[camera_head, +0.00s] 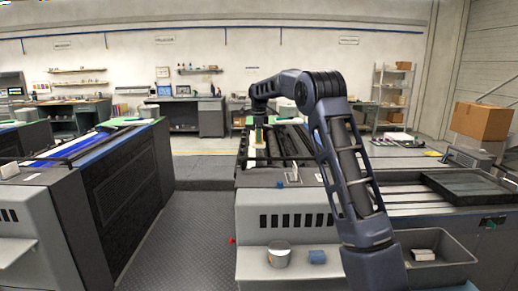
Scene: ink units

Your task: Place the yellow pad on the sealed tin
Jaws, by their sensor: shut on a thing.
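My gripper (259,122) points down over the left end of the dark press in the middle. It is small in the picture, and its fingers are hard to make out. It is shut on a small yellowish thing, which looks like the yellow pad (258,135). A pale patch shows just below the pad, and I cannot tell whether they touch. A round silvery-grey tin (279,254) with a lid stands upright on the light grey step at the front of the press. The tin is well apart from my gripper, nearer to the camera.
A blue block (317,257) lies just right of the tin on the grey step (258,268). Another press (90,185) stands left, across a dark floor aisle.

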